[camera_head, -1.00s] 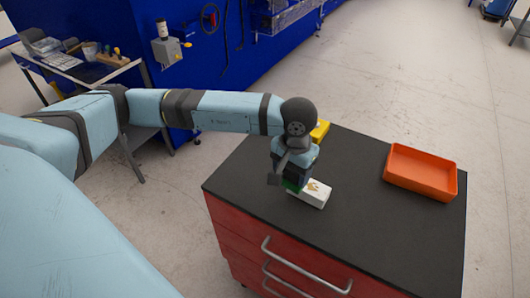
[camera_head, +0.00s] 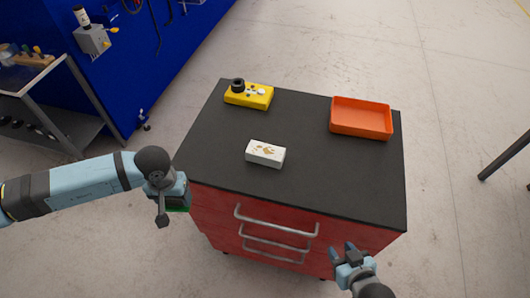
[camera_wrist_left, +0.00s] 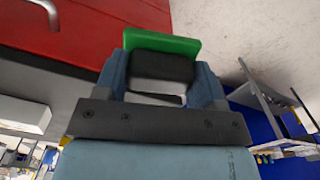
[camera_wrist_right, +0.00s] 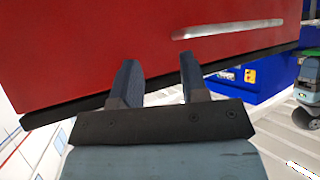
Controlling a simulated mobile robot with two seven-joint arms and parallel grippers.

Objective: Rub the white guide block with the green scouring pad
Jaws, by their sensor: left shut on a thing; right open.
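The white guide block (camera_head: 265,154) lies on the black top of the red cabinet, left of its middle. Brownish marks show on its upper face. My left gripper (camera_head: 180,199) is off the cabinet's left side, apart from the block. It is shut on the green scouring pad (camera_wrist_left: 163,44), which has a dark backing; only a sliver of green shows in the head view (camera_head: 177,209). My right gripper (camera_head: 345,256) is open and empty in front of the cabinet. In the right wrist view its two fingers (camera_wrist_right: 157,85) stand apart before the red drawer front.
A yellow box with a black knob (camera_head: 249,95) sits at the back left of the cabinet top (camera_head: 330,185). An orange tray (camera_head: 361,118), seemingly empty, is at the back right. Silver drawer handles (camera_head: 276,226) stick out in front. The top's front right is clear.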

